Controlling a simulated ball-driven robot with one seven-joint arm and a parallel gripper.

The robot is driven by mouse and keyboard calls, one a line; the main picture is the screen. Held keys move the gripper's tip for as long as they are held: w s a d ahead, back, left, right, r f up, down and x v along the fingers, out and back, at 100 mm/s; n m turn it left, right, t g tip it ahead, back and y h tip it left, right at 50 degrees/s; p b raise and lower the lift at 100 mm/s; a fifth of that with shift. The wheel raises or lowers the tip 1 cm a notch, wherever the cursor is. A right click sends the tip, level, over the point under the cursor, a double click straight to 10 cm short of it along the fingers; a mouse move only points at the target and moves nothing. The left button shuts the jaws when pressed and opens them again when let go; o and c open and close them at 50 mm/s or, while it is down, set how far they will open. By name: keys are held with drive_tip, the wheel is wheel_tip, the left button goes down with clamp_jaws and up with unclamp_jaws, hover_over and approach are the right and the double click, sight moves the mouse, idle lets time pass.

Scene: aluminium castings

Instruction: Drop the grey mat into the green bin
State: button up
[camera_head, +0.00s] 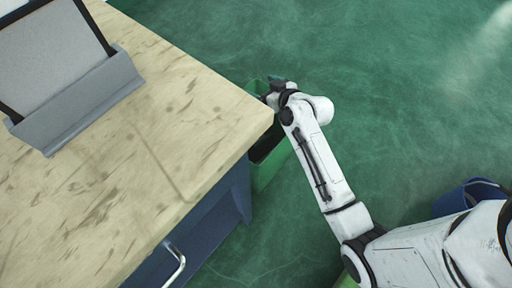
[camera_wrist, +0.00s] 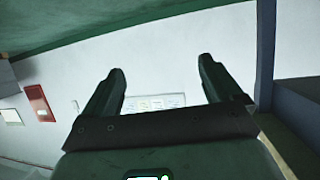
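The green bin (camera_head: 268,172) stands on the floor against the table's right side, partly hidden by the table corner and my arm. My gripper (camera_head: 275,86) is by the bin's far end in the head view, small and partly hidden by my wrist; I cannot tell whether it is over or beyond the rim. In the wrist view my gripper (camera_wrist: 160,65) has its two dark fingers wide apart with nothing between them. I can make out no grey mat for certain in either view. Most of the bin's inside is hidden.
A wooden-topped table (camera_head: 200,130) with a blue body fills the left. A grey holder (camera_head: 80,100) with a dark-framed grey panel stands on it. A blue container (camera_head: 470,192) shows at the right. Green floor (camera_head: 400,80) is clear beyond. The wrist view shows a wall (camera_wrist: 70,55).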

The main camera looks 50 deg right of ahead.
drive_tip(key=shift+o, duration=0.3)
drive_tip(key=p+v, duration=0.2)
drive_tip(key=v, duration=0.8)
drive_tip(key=shift+s, duration=0.4)
drive_tip(key=shift+a, duration=0.1)
